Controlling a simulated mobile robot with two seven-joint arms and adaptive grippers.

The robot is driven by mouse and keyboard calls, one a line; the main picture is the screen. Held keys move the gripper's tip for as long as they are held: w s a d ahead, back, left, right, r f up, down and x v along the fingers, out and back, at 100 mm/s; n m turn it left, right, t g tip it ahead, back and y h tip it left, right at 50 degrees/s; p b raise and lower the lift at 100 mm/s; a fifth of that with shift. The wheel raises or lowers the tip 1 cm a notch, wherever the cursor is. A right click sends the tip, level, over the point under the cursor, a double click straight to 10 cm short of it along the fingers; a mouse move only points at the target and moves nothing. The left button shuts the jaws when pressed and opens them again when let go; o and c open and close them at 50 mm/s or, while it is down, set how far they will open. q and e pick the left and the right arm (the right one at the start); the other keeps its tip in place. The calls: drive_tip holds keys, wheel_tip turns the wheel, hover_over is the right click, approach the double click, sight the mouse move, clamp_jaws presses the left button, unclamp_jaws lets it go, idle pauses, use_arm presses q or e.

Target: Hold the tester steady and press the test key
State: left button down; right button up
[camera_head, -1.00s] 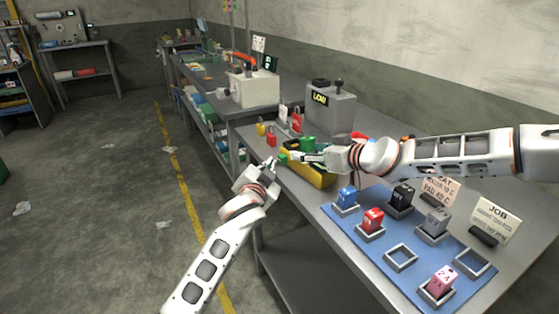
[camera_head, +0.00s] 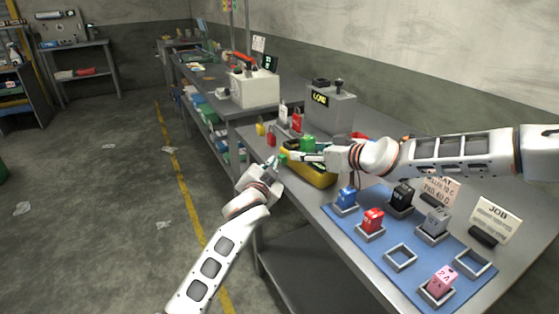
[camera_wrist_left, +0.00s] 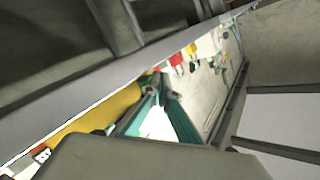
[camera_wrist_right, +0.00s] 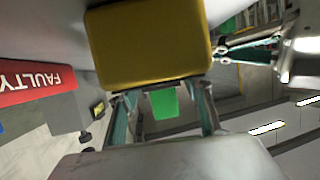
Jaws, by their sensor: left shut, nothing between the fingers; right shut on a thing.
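The yellow tester (camera_head: 315,176) lies on the bench, partly hidden by my right arm. It fills the top middle of the right wrist view (camera_wrist_right: 150,45). My right gripper (camera_head: 300,157) is shut on the tester, its fingers at the near edge in the right wrist view (camera_wrist_right: 163,115). The left fingers also show near the tester in the right wrist view (camera_wrist_right: 248,48). No test key is clearly readable.
A blue mat (camera_head: 345,235) with several coloured blocks in holders lies at the front right, with signs behind. A red FAULTY bin (camera_wrist_right: 35,80) is nearby. Floor left of the bench is open.

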use_arm(q)
drive_tip(key=shift+w+d, duration=0.25)
drive_tip(key=shift+d, duration=0.2)
idle(1.0)
drive_tip(key=shift+s+a, duration=0.1)
drive_tip(key=shift+a, duration=0.05)
drive_tip(key=shift+s+a, duration=0.45)
drive_tip(key=shift+a, duration=0.2)
drive_tip(key=shift+s+a, duration=0.45)
drive_tip(key=shift+a, duration=0.25)
drive_tip(key=shift+s+a, duration=0.45)
drive_tip(key=shift+a, duration=0.25)
drive_tip(key=shift+s+a, duration=0.45)
drive_tip(key=shift+a, duration=0.25)
use_arm(e)
drive_tip(key=o, duration=1.6)
